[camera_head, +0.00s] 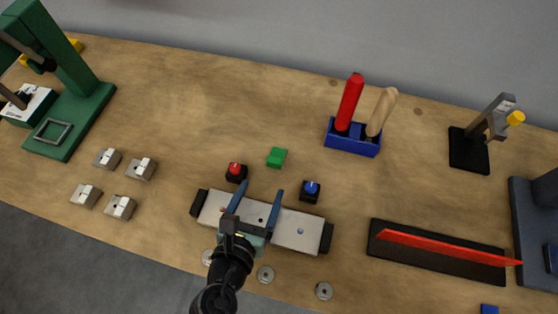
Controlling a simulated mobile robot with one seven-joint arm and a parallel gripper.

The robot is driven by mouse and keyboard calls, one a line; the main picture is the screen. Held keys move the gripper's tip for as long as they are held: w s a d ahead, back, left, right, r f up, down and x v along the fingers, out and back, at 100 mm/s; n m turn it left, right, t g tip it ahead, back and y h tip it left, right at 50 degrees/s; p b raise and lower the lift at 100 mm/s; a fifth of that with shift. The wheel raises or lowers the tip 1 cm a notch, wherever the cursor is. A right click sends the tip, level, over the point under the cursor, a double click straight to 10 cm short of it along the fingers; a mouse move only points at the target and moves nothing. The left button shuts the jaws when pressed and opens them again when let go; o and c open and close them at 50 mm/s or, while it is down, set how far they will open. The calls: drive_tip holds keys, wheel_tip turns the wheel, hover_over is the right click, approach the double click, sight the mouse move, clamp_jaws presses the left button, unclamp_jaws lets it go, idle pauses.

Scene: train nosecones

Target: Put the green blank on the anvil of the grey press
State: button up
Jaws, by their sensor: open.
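The green blank (277,157) is a small green block lying on the wooden table, near the middle. My gripper (260,190) is open and empty, with its two blue fingers spread over a pale bar fixture. The blank is just beyond its fingertips, apart from them. A dark grey machine (525,235) at the right edge, cut off by the frame, looks like the grey press. Its anvil cannot be made out clearly.
The pale bar fixture (297,231) has black ends. Red (236,172) and blue (310,191) knobs flank the blank. A blue tool holder (352,142), a yellow-knobbed stand (469,150) and a red-bladed black bar (435,258) stand rightward. A green press (70,120) stands left.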

sight(274, 162)
drive_tip(key=x, duration=0.6)
drive_tip(key=shift+r, duration=0.1)
drive_tip(key=shift+x, duration=2.95)
clamp_jaws()
